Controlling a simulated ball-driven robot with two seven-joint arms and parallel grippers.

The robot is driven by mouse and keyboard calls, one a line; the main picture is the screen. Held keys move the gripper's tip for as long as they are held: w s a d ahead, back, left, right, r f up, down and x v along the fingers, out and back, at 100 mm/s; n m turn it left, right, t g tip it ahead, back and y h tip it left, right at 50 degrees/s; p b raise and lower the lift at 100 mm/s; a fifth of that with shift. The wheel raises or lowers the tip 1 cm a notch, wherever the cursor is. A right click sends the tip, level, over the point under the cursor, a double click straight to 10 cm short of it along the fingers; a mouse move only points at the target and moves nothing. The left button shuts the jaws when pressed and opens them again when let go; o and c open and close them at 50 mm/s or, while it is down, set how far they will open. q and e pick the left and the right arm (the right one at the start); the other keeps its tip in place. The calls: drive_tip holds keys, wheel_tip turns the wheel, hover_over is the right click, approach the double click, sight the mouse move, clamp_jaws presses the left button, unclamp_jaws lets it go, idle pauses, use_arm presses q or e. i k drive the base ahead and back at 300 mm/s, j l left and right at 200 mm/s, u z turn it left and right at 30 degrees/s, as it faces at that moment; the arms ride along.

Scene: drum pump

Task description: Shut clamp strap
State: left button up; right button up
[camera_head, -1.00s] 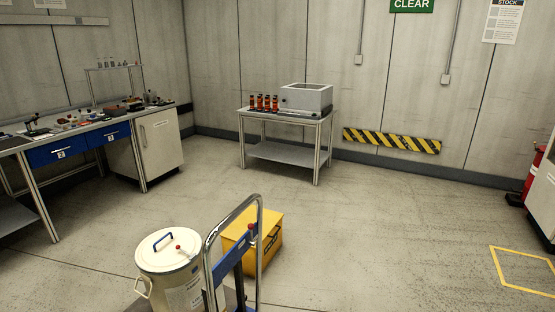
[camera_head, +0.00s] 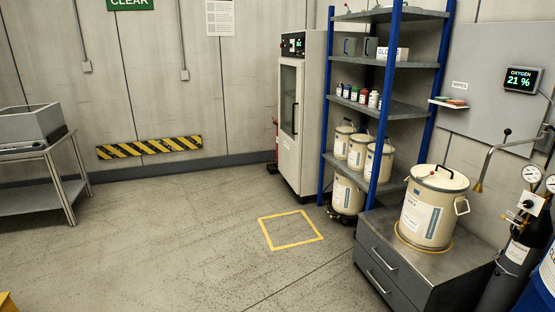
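A large cream drum (camera_head: 430,210) stands upright on a low grey drawer cabinet (camera_head: 400,262) at the right. Its lid (camera_head: 440,177) is on and has a dark handle; a small red knob shows at the lid's edge. A clamp strap cannot be made out clearly at this distance, nor whether one is open or shut. Neither of my grippers is in view.
Smaller cream drums (camera_head: 357,150) stand on a blue-post shelf rack (camera_head: 412,112). A white cabinet (camera_head: 303,110) stands beside it. Gas cylinders (camera_head: 515,250) are at the lower right. A yellow floor square (camera_head: 290,230) and the floor around it are clear.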

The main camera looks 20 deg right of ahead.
sight(497, 273)
drive_tip(key=l+z, duration=0.15)
drive_tip(key=z, duration=0.35)
drive_tip(key=l+z, duration=0.2)
drive_tip(key=z, duration=0.3)
drive_tip(key=l+z, duration=0.15)
drive_tip(key=z, duration=0.35)
drive_tip(key=l+z, duration=0.15)
drive_tip(key=z, duration=0.35)
drive_tip(key=i+j+z, duration=0.25)
drive_tip(key=i+j, duration=0.2)
drive_tip(key=j, duration=0.15)
drive_tip(key=i+j+z, duration=0.25)
drive_tip(key=i+j, duration=0.2)
drive_tip(key=j, duration=0.25)
drive_tip(key=i+j+z, duration=0.15)
drive_tip(key=j, duration=0.2)
drive_tip(key=i+j+z, duration=0.1)
drive_tip(key=j, duration=0.3)
drive_tip(key=i+j+z, duration=0.15)
drive_tip(key=j, duration=0.25)
drive_tip(key=i+j+z, duration=0.1)
drive_tip(key=i+j, duration=0.15)
drive_tip(key=j, duration=0.15)
drive_tip(key=i+j, duration=0.1)
drive_tip(key=j, duration=0.15)
drive_tip(key=i+j+z, duration=0.15)
drive_tip(key=i+j, duration=0.2)
drive_tip(key=i, duration=0.15)
